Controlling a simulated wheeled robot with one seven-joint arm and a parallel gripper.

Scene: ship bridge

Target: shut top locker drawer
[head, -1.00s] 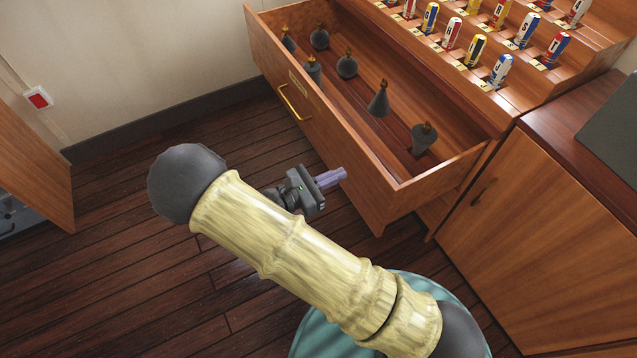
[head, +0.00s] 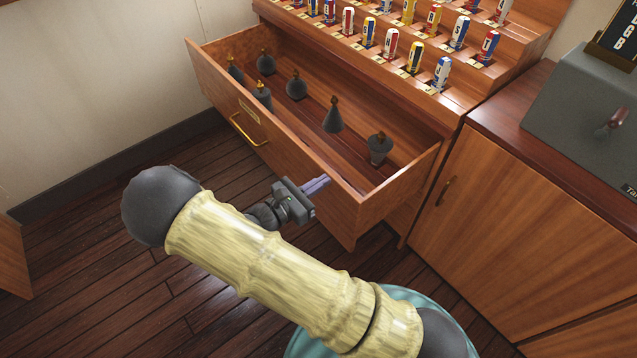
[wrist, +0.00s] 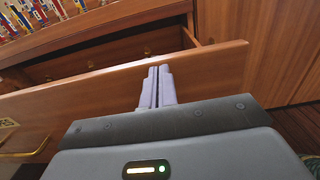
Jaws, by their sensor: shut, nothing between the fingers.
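The top locker drawer (head: 290,152) stands pulled out, with several dark grey shapes, such as a cone (head: 333,118), inside it. Its brass handle (head: 246,130) is on the front panel, left of my gripper. My gripper (head: 318,185) is shut and empty, close to the right part of the drawer front. In the wrist view the closed fingers (wrist: 157,85) point at the drawer front (wrist: 100,90) and overlap its upper edge. I cannot tell whether they touch it.
Stepped racks of lettered flag rolls (head: 389,43) stand above the drawer. A wooden cabinet (head: 500,200) is at the right with a grey box (head: 580,120) on top. Dark plank floor (head: 100,270) is free at the left.

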